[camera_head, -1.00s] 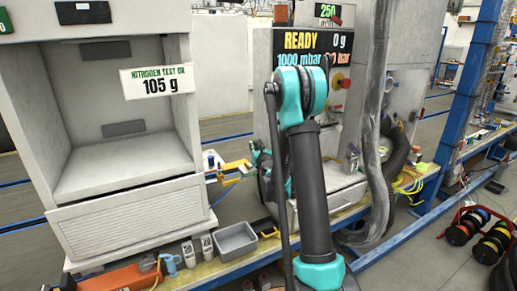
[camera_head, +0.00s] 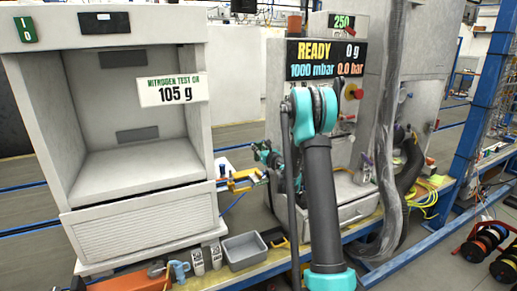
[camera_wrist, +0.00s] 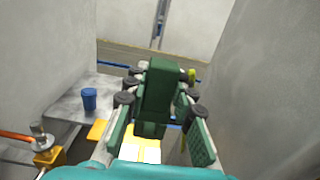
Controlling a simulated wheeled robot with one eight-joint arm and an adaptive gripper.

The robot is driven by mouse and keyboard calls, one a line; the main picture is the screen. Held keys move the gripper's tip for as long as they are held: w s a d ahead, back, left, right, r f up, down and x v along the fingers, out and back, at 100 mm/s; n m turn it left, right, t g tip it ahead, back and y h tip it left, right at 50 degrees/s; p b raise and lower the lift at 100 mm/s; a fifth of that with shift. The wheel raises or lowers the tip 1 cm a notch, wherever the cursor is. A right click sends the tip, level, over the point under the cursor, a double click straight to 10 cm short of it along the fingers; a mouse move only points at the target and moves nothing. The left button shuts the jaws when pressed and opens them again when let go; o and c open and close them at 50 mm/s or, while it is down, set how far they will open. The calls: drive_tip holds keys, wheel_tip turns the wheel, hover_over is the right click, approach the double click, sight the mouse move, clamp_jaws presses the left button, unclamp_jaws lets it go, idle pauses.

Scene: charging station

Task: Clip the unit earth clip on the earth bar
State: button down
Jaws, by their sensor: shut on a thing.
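My gripper (camera_wrist: 160,135) fills the middle of the wrist view, with a dark green body, dark round joints and a textured green pad on its right finger. In the head view, yellow-orange parts (camera_head: 245,176) show at the end of my wrist, beside the open cabinet. They are too small to tell apart. An orange rod with a metal end (camera_wrist: 38,138) lies at the lower left of the wrist view. I cannot pick out the earth bar surely.
A blue cup (camera_wrist: 89,98) stands on a grey surface left of my gripper. Grey walls rise on both sides in the wrist view. The head view shows the open cabinet (camera_head: 130,205), a grey bin (camera_head: 246,251), a READY display (camera_head: 327,58) and a thick hose (camera_head: 388,140).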

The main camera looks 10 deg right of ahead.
drive_tip(key=shift+f, duration=2.85)
drive_tip(key=shift+f, duration=2.05)
drive_tip(key=c, duration=1.2)
unclamp_jaws()
drive_tip(key=v, duration=0.7)
drive_tip(key=shift+s, duration=0.2)
